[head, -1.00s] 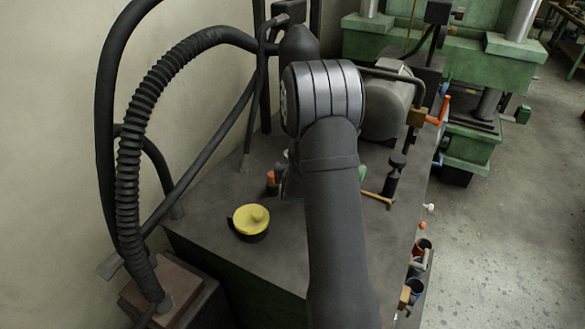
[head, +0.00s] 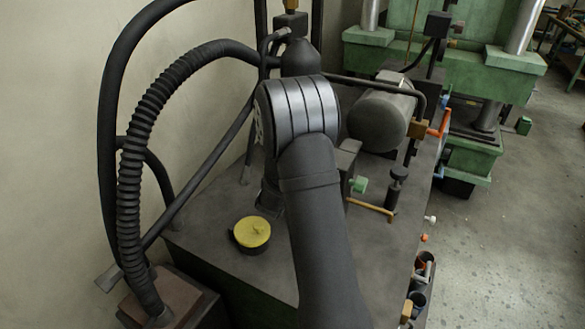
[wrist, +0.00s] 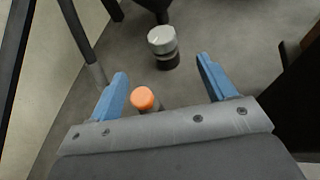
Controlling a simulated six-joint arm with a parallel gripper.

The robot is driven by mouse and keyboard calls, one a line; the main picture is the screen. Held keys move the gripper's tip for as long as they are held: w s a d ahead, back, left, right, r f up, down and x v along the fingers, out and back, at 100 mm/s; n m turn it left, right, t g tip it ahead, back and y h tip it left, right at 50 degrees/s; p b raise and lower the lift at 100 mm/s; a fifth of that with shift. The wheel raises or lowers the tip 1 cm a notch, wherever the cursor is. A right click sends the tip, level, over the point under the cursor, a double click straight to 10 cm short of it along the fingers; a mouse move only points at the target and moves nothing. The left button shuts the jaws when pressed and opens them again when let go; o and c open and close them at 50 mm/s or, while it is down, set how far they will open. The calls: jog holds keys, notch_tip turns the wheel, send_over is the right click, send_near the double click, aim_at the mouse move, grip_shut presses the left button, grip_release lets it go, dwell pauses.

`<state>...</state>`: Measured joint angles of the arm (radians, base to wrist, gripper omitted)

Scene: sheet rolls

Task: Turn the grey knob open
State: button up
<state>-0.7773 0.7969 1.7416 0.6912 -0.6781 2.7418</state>
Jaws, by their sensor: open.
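The grey knob (wrist: 162,38) shows in the wrist view, a round light-grey cap on a dark base on the grey top surface. It lies beyond my gripper (wrist: 162,66), whose two blue fingers are open and apart, and neither finger touches it. An orange-capped knob (wrist: 143,98) shows between the fingers, nearer the palm. Whether a finger touches the orange knob I cannot tell. In the head view my arm hides the gripper, the grey knob and the orange knob.
A yellow-topped round cap (head: 252,232) sits on the dark cabinet top (head: 215,215). A black ribbed hose (head: 130,170) stands at the left. A dark motor cylinder (head: 380,118), a black knob (head: 397,185) and a yellow bar (head: 370,210) lie right of my arm.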

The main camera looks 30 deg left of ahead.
jog(key=shift+m+h, duration=0.4)
jog(key=shift+h, duration=0.1)
jog(key=x, duration=1.1)
jog(key=a+x, duration=0.1)
jog(key=x, duration=0.5)
jog(key=shift+s, duration=0.1)
jog(key=c, duration=1)
